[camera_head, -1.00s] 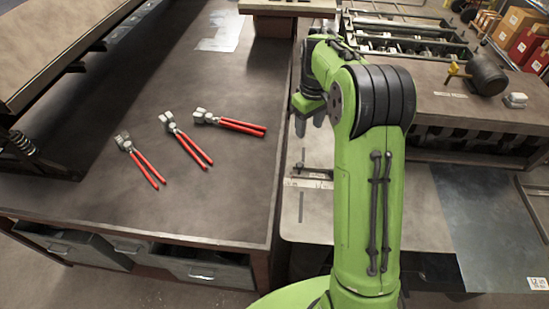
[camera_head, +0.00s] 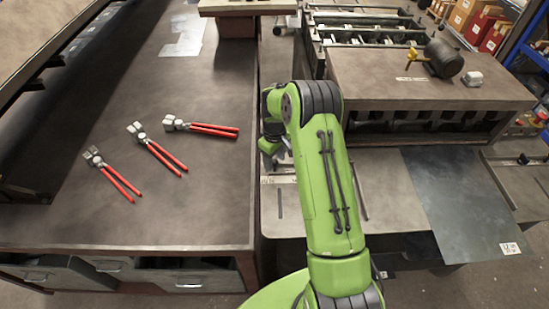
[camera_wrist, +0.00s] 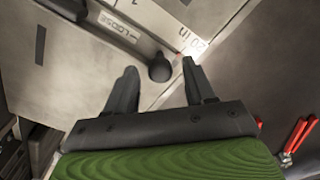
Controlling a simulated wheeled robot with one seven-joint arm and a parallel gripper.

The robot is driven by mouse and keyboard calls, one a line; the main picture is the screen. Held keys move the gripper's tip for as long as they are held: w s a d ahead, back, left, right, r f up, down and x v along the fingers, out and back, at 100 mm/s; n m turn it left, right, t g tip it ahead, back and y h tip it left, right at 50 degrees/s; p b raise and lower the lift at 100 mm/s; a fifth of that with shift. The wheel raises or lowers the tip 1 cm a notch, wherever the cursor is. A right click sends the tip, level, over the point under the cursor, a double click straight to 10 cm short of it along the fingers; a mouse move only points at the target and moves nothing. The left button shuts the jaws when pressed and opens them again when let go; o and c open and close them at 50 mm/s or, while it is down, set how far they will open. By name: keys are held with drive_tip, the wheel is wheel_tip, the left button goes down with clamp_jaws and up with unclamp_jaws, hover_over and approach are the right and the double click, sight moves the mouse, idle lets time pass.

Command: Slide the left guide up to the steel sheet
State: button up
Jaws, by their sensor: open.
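The steel sheet (camera_head: 462,200) lies flat on the right part of the machine's feed table, a white tag at its near corner. In the wrist view, a grey bar (camera_wrist: 135,42) marked "LOOSE", with a black knob (camera_wrist: 160,68) at its end, appears to be the left guide. It sits by a scale strip (camera_wrist: 195,45) reading "20 in". My gripper (camera_wrist: 160,72) is open, its fingertips on either side of the knob in the picture; I cannot tell their height or whether they touch it. In the head view my arm hides the fingertips and most of the guide.
A workbench (camera_head: 95,215) with red-handled tools (camera_head: 155,150) stands to the left of the feed table (camera_head: 380,190). A mallet (camera_head: 443,58) lies on the machine top behind. Another guide with a dark knob (camera_head: 523,158) is right of the sheet.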

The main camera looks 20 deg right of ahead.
drive_tip(key=shift+c, duration=0.3)
clamp_jaws()
drive_tip(key=s+d+b, duration=0.1)
drive_tip(key=s+d, duration=0.1)
drive_tip(key=d, duration=0.4)
drive_tip(key=s+d, duration=0.3)
drive_tip(key=d, duration=0.3)
drive_tip(key=s+d+b, duration=0.1)
drive_tip(key=s+d, duration=0.2)
drive_tip(key=d, duration=0.4)
drive_tip(key=shift+b, duration=0.35)
drive_tip(key=shift+o, duration=0.3)
unclamp_jaws()
drive_tip(key=shift+a, duration=0.1)
